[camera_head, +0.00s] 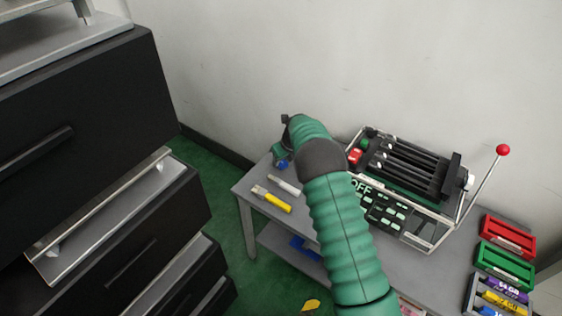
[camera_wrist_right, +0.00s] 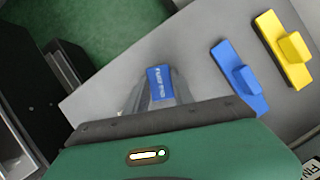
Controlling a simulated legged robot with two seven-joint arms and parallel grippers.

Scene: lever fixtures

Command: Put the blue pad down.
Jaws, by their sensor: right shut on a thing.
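The blue pad (camera_wrist_right: 160,83), with pale lettering on its face, sits between the grey fingers of my right gripper (camera_wrist_right: 158,92), which is shut on it. In the head view a small blue patch, apparently the pad (camera_head: 282,164), shows just below my right gripper (camera_head: 281,155), over the far left end of the grey table (camera_head: 250,187). My green right arm hides much of the gripper there. I cannot tell whether the pad touches the tabletop. My left gripper is not in view.
A yellow block (camera_wrist_right: 283,48) and another blue block (camera_wrist_right: 240,75) lie beside the gripper. A lever machine (camera_head: 405,190) with a red-knobbed lever (camera_head: 503,151) stands right of my arm. Red (camera_head: 508,236) and green (camera_head: 504,264) holders stand further right. Black drawers (camera_head: 100,215) are left.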

